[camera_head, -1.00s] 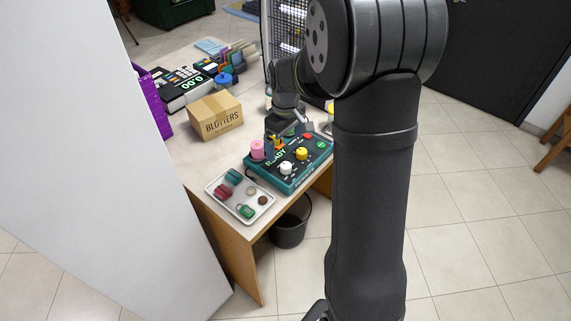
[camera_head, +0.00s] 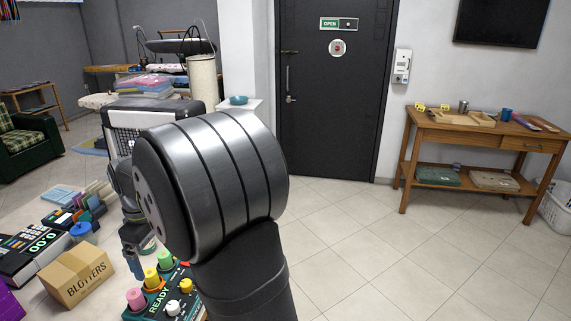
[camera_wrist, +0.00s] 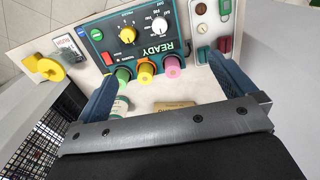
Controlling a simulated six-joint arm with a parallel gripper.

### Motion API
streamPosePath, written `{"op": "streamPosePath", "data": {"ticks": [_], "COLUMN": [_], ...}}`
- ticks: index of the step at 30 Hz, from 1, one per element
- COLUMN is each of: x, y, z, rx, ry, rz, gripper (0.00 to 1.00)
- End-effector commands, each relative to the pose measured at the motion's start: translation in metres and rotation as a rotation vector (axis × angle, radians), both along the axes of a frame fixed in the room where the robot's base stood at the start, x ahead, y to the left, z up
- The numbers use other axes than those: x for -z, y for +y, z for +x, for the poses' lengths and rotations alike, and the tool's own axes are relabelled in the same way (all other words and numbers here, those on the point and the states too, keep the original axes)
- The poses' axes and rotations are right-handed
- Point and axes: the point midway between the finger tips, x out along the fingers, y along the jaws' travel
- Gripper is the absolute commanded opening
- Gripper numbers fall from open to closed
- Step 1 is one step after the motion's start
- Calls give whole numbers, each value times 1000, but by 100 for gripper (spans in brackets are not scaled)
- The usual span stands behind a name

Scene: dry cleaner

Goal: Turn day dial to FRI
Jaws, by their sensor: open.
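The teal READY control box (camera_head: 162,304) sits at the lower edge of the head view, partly cut off and partly behind my arm. In the wrist view the box (camera_wrist: 140,50) appears upside down. It bears a white dial (camera_wrist: 160,24) and a yellow dial (camera_wrist: 127,35), each with small printing around it. I cannot read which marking either points at. My gripper (camera_wrist: 160,76) is open, its blue fingers wide apart. Neither finger visibly touches a dial.
A BLOTTERS carton (camera_head: 76,277) and a black device with a digital display (camera_head: 32,248) stand left of the box. A tray with small coloured items (camera_wrist: 208,30) lies beside the box. A yellow object (camera_wrist: 48,68) stands on the other side. A side table (camera_head: 487,130) stands far right.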

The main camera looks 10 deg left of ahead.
Motion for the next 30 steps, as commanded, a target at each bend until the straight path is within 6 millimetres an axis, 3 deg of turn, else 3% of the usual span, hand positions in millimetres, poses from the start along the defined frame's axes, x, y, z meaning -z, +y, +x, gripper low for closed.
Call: {"op": "streamPosePath", "data": {"ticks": [1, 7, 14, 30], "x": [0, 0, 2, 12], "y": [0, 0, 1, 5], "z": [0, 0, 0, 2], "rx": [0, 0, -115, -1147], "ry": [0, 0, 1, 21], "rz": [0, 0, -3, -21], "gripper": [92, 53, 52, 52]}}
